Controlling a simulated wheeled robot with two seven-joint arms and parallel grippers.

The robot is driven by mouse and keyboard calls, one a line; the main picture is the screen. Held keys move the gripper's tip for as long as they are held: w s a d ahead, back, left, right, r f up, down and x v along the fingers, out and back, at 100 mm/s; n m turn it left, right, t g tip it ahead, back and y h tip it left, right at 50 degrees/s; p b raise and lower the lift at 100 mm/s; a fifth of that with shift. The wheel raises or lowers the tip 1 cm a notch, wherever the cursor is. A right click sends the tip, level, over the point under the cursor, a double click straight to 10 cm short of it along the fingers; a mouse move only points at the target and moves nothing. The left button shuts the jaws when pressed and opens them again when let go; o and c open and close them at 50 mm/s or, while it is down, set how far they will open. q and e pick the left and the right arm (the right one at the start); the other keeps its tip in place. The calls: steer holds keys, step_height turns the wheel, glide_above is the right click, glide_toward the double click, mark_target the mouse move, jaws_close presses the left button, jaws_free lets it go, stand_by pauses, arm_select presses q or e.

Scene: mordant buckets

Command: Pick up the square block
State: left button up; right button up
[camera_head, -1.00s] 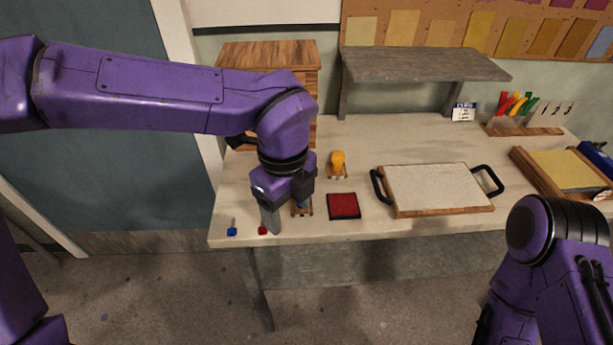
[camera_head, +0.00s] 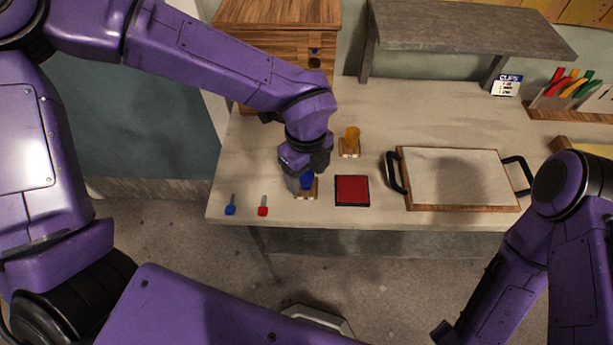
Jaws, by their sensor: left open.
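A blue-knobbed block (camera_head: 307,181) stands on a small wooden stand near the table's front edge, partly hidden by my left gripper. An orange-knobbed block (camera_head: 352,137) stands on a similar wooden stand (camera_head: 349,153) behind it and to the right. The blocks' base shapes are too small or hidden to tell which is square. My left gripper (camera_head: 301,183) is open and points down at the blue knob, with a finger at its left side. I cannot tell whether it touches the knob. My right arm shows at the lower right, but its jaws are not visible.
A red pad (camera_head: 352,190) lies right of the blue-knobbed block. A wooden tray with black handles (camera_head: 407,204) is farther right. Small blue (camera_head: 230,210) and red (camera_head: 263,210) items lie at the front left. A wooden cabinet (camera_head: 250,45) and grey shelf (camera_head: 470,32) stand behind.

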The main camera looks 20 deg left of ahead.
arm_select(q)
steer(key=shift+f, duration=0.55)
steer(key=shift+s+f, duration=0.15)
steer(key=shift+s, duration=0.15)
steer(key=c, duration=1.2)
steer(key=shift+o, duration=0.2)
